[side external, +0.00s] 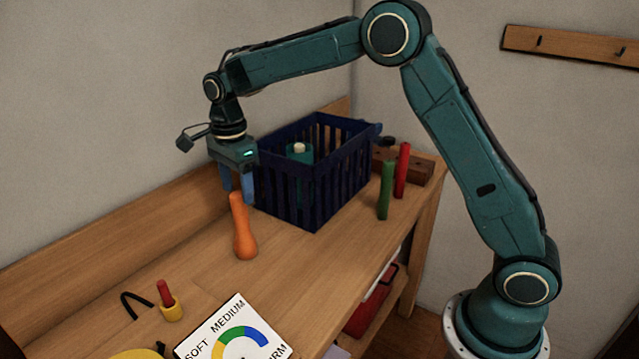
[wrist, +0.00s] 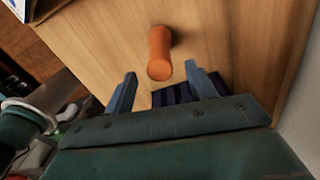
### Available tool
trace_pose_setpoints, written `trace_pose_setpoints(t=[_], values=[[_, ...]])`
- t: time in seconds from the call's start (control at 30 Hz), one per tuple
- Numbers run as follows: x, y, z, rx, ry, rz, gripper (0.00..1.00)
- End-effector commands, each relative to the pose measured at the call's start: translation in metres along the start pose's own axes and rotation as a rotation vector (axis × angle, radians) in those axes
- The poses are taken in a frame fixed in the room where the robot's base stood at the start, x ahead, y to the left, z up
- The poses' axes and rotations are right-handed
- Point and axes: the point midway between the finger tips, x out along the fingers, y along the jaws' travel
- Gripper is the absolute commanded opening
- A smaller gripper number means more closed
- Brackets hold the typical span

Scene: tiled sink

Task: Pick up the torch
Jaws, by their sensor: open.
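An orange torch-shaped object (side external: 241,228), narrow at the top and wider at the base, stands upright on the wooden bench. In the wrist view the orange object (wrist: 160,52) is ahead of the fingers and centred roughly between them, with bare wood around it. My gripper (side external: 237,182) is open and empty, with its blue fingers pointing down. It is behind and above the orange object, close to the left side of the blue basket. In the wrist view my gripper (wrist: 160,75) has a clear gap between its fingers. They do not touch the orange object.
A dark blue slatted basket (side external: 312,190) holds a teal item with a white top (side external: 299,150). Green (side external: 385,190) and red (side external: 402,170) sticks stand right of it. The bench middle is clear.

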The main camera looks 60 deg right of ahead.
Motion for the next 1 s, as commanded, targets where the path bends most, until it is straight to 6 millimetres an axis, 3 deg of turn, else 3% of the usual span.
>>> trace_pose_setpoints(t=[0.2,0.57,1.0], values=[[0.021,0.0,0.0,0.0,0.0,0.001,0.56],[0.028,0.0,0.0,0.0,0.0,0.001,0.56],[0.072,0.0,0.003,0.0,0.001,0.002,0.56]])
